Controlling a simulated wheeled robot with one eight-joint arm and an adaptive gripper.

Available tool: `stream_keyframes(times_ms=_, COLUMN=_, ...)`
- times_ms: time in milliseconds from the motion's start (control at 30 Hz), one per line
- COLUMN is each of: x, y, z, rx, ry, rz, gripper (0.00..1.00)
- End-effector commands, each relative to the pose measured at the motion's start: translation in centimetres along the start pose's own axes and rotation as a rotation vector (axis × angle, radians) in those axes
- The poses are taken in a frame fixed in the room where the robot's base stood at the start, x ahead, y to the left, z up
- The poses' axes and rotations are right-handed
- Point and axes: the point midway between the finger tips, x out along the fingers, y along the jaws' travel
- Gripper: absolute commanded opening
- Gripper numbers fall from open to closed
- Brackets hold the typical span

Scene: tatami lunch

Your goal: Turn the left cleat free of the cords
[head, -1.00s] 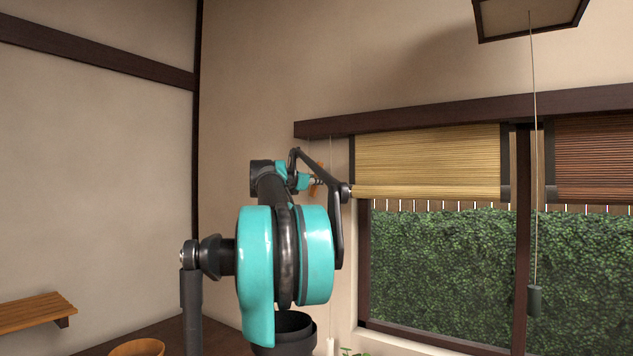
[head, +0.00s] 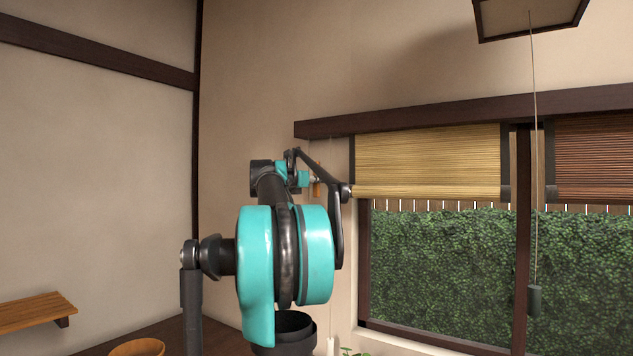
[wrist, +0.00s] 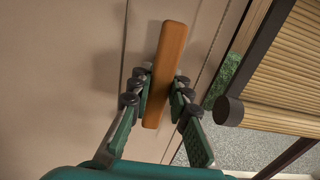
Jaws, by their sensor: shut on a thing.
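The left cleat (wrist: 172,48) is a long orange-brown wooden bar. In the wrist view it stands nearly upright, leaning slightly right at its top, roughly in line with the cords. My gripper (wrist: 161,88) is shut on it, one finger on each side. A thin cord (wrist: 124,75) passes left of the cleat and another cord (wrist: 212,55) passes right of it; both look apart from the bar. In the head view a small part of the cleat (head: 317,188) shows beside my gripper (head: 313,180). The cleat's mount on the wall is hidden.
A tan bamboo blind (head: 430,165) hangs right of the cleat, its roller end (wrist: 228,109) close to my right finger. A darker blind (head: 595,160) hangs farther right. A lamp cord with a dark pull (head: 534,300) hangs in front of the window.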

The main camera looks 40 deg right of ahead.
Motion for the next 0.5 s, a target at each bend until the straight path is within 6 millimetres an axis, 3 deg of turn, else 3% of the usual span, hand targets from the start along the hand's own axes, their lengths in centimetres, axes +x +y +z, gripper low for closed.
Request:
stream_keyframes(times_ms=67, x=-0.03, y=-0.04, z=-0.08, rx=0.0, ry=0.001, rz=-0.001, gripper=0.0)
stream_keyframes(times_ms=100, x=-0.02, y=-0.03, z=-0.08, rx=0.001, ry=0.001, rz=-0.001, gripper=0.2)
stream_keyframes(times_ms=267, x=-0.01, y=-0.02, z=-0.04, rx=0.001, ry=0.001, rz=-0.001, gripper=0.4)
stream_keyframes(times_ms=500, x=-0.01, y=-0.01, z=-0.01, rx=0.0, ry=0.0, rz=0.0, gripper=0.4)
